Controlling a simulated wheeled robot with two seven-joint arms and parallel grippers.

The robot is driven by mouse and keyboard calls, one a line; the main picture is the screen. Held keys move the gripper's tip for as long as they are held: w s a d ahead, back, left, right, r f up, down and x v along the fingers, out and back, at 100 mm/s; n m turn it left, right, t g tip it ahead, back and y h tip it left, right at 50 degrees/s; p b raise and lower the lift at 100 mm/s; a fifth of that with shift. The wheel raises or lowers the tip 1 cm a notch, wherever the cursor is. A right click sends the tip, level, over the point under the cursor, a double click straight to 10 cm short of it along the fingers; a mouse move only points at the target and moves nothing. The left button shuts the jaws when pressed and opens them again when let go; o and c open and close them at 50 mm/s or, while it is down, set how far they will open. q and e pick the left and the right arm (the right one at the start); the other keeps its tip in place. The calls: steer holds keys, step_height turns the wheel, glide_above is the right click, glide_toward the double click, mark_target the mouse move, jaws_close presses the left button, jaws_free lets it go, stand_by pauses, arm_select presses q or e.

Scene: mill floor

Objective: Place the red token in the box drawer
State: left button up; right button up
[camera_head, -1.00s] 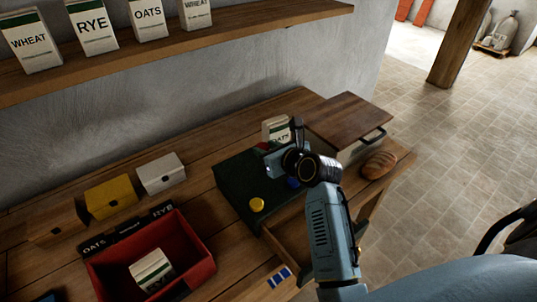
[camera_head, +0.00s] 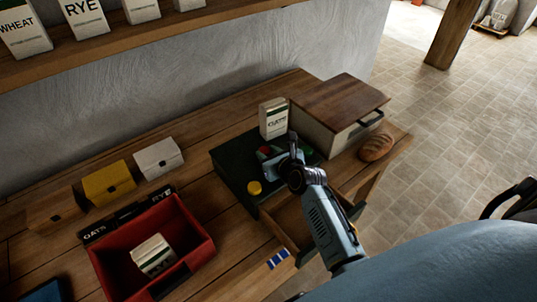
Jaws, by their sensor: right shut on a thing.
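My right gripper (camera_head: 272,158) is low over the dark green top (camera_head: 232,160) on the workbench, shut on the red token (camera_head: 265,150). Only a little of the token shows at the fingers. An open wooden drawer (camera_head: 284,222) juts out at the bench front, partly hidden by my right arm. My left gripper is not in view.
A yellow token (camera_head: 254,188) and a green piece (camera_head: 306,151) are on the dark top. An OATS carton (camera_head: 273,118) stands behind the gripper. A bread loaf (camera_head: 376,147) lies right of the box. A red bin (camera_head: 112,272) holds a carton at left.

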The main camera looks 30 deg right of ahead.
steer(key=shift+f, duration=0.15)
steer(key=o, duration=0.9)
steer(key=shift+o, duration=0.2)
